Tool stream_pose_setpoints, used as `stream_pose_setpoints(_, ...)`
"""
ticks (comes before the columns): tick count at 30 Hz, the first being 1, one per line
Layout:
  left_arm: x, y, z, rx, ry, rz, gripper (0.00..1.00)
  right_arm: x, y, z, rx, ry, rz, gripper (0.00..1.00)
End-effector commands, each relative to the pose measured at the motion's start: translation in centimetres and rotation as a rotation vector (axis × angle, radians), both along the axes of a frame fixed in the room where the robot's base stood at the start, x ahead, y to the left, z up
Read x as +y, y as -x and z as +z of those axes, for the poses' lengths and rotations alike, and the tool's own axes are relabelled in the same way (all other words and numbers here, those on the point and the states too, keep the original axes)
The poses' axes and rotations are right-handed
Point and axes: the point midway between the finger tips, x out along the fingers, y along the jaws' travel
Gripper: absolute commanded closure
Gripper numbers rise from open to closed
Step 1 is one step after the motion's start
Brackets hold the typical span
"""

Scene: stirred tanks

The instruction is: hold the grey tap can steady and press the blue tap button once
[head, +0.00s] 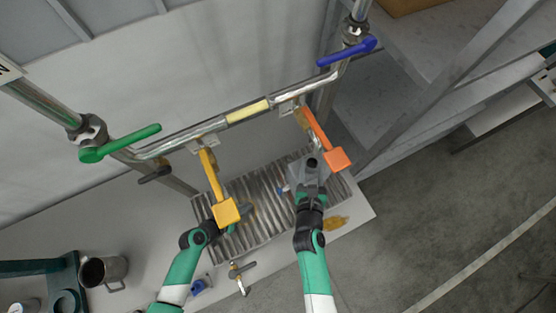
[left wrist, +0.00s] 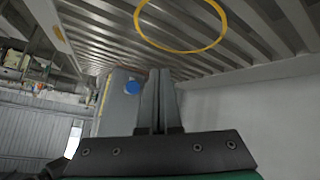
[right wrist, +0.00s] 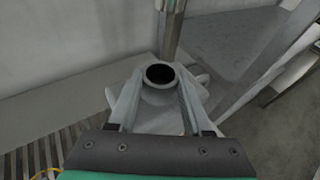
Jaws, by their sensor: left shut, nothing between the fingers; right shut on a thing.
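The grey tap can (head: 300,177) stands on the ribbed grating. In the right wrist view the can (right wrist: 157,118) has a neck with a dark round opening. My right gripper (head: 311,180) is shut on the can, one finger on each side. The blue tap button (head: 283,189) is on the can's left side. In the left wrist view the button (left wrist: 131,87) shows on the grey can face (left wrist: 113,105). My left gripper (left wrist: 160,75) is shut and empty, its fingers just right of the button in that view. In the head view its fingertips are mostly hidden behind the yellow lever.
A yellow lever (head: 225,211) and an orange lever (head: 337,158) hang over the grating (head: 262,215). A pipe with green (head: 120,143) and blue (head: 347,50) handles runs behind. A small tap (head: 240,276) and a metal mug (head: 103,271) are at the front left.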

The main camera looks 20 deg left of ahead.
Motion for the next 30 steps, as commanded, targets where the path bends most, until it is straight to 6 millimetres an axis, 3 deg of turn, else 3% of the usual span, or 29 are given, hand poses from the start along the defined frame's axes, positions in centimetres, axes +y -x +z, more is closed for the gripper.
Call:
stream_pose_setpoints(18, -5.1, -5.4, 0.0, -0.001, -0.002, -0.002, 1.00, 0.0, 0.0, 0.0, 0.000, 0.000, 0.000, 1.00)
stream_pose_setpoints(30, -6.0, -6.3, 0.0, 0.000, -0.002, 0.001, 1.00, 0.0, 0.0, 0.0, 0.000, 0.000, 0.000, 1.00)
